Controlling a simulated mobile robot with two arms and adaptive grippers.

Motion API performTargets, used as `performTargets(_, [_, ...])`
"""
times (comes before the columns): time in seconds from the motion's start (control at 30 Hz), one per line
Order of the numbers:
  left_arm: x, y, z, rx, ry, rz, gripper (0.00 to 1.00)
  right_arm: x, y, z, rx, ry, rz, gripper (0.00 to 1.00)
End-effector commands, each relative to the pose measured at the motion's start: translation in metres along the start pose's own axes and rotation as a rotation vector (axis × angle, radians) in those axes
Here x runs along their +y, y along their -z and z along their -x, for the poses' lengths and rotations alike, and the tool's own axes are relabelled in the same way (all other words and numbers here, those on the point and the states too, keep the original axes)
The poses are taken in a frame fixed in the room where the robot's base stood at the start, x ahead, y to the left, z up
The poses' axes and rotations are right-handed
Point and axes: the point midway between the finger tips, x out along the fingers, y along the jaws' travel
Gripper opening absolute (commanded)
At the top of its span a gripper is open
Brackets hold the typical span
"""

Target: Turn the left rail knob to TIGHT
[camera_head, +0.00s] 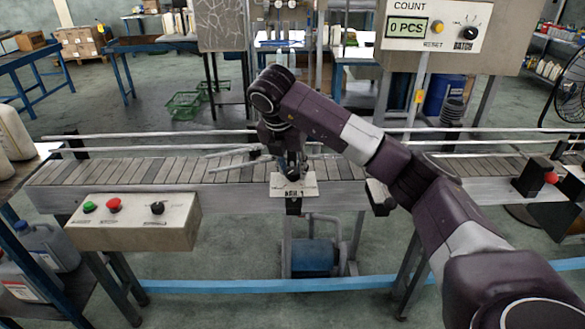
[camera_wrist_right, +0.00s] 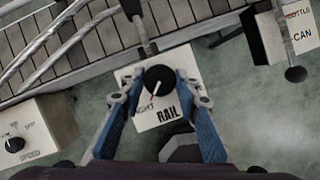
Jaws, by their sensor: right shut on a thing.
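The left rail knob (camera_wrist_right: 160,79) is a round black knob with a pale pointer line, on a white plate marked RAIL (camera_wrist_right: 142,115). In the right wrist view my right gripper (camera_wrist_right: 159,84) has its two blue-padded fingers on either side of the knob, shut on it. The pointer runs toward the lower left of the plate; the small lettering is too blurred to read. In the head view the plate (camera_head: 305,188) sits on the front of the conveyor, and my gripper hides most of the knob. My left gripper is not in view.
The slatted conveyor (camera_head: 150,170) with its guide rails spans the scene. A control box (camera_head: 135,222) with green, red and black controls is at the left. A counter box (camera_head: 437,27) reads 0 PCS.

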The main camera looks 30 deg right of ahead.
Motion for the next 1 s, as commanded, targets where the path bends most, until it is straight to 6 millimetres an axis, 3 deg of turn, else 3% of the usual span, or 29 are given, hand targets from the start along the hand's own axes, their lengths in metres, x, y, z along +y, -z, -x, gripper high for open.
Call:
performTargets(0.17, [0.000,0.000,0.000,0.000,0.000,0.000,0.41,0.000,-0.002,0.001,-0.004,-0.003,-0.003,0.06])
performTargets(0.2, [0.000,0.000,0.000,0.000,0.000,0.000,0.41,0.000,-0.002,0.001,-0.004,-0.003,-0.003,0.34])
performTargets(0.3, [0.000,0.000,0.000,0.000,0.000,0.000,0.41,0.000,-0.001,0.001,-0.003,-0.003,-0.002,0.45])
performTargets(0.67, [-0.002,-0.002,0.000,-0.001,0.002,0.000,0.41,0.000,-0.001,0.005,-0.002,-0.002,0.000,0.46])
performTargets(1.0, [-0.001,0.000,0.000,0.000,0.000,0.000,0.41,0.000,-0.003,0.053,-0.007,-0.003,-0.001,0.46])
